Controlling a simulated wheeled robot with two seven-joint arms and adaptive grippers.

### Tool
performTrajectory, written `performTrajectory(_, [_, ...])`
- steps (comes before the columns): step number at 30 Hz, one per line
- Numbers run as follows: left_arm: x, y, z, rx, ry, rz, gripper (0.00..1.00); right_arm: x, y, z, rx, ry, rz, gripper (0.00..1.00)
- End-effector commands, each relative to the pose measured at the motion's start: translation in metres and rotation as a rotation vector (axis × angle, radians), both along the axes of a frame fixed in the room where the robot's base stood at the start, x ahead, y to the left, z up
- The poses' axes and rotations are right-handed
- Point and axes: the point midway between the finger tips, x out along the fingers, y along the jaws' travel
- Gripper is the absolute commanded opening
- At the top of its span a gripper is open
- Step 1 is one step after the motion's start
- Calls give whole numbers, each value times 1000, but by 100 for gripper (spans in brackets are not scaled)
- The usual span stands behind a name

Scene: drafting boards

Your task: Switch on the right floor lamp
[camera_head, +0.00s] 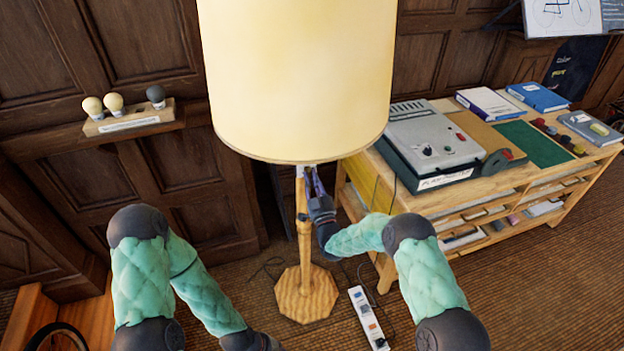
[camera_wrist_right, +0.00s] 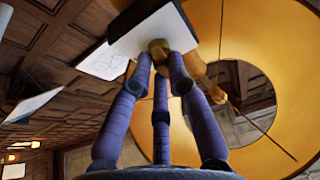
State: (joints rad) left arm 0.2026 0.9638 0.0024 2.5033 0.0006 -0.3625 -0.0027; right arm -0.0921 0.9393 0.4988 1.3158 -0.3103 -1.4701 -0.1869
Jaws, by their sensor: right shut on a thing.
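The floor lamp has a big cream shade (camera_head: 297,75), a wooden pole (camera_head: 304,235) and a wooden foot (camera_head: 306,293). It stands upright in the middle of the head view. My right gripper (camera_head: 312,178) is at the pole just under the shade. In the right wrist view, its purple fingers (camera_wrist_right: 158,62) are closed on a small brass-coloured knob (camera_wrist_right: 158,46). The shade's inside (camera_wrist_right: 285,60) looks yellow-orange there; I cannot see a bulb. My left arm shows at lower left, but its gripper is out of the picture.
A wooden shelf unit (camera_head: 560,178) with a grey device (camera_head: 430,140) and books stands to the right. A power strip (camera_head: 368,318) and cables lie on the floor near the lamp foot. A small wall shelf (camera_head: 130,120) with three bulbs is at left.

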Motion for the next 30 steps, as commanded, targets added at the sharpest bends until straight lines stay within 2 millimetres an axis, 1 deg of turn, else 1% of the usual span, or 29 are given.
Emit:
performTrajectory(5, [0, 0, -8, 0, 0, 0, 40, 0, 1, 0, 51, 12, 1, 0])
performTrajectory(11, [0, 0, -24, 0, 0, 0, 40, 0, 2, -1, 174, 50, 1, 0])
performTrajectory(18, [0, 0, -47, 0, 0, 0, 40, -1, 4, -2, 384, 119, 1, 0])
performTrajectory(30, [0, 0, -78, 0, 0, 0, 40, -1, 6, 0, 747, 236, 2, 0])
